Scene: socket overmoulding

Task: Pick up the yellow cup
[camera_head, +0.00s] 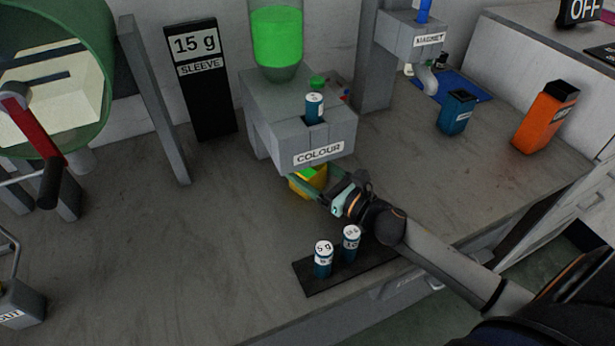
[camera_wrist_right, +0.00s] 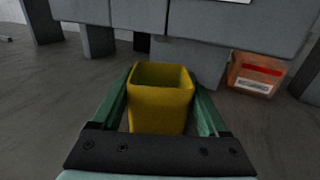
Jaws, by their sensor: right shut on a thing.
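The yellow cup (camera_head: 307,184) stands under the front of the grey COLOUR dispenser (camera_head: 310,130). Something bright green shows at its top in the head view. In the wrist view the cup (camera_wrist_right: 160,97) is upright between the two green fingers of my right gripper (camera_wrist_right: 165,105), and its inside looks empty. The right gripper also shows in the head view (camera_head: 318,188), partly covering the cup. It is shut on the cup's sides. I cannot tell whether the cup touches the table. My left gripper is not in view.
Two labelled cylinders (camera_head: 323,258) stand on a dark tray (camera_head: 315,285) near the table's front edge, below my right arm. An orange box with a white label (camera_wrist_right: 256,73) is right of the cup in the wrist view. A blue container (camera_head: 456,112) and an orange container (camera_head: 546,117) stand at right.

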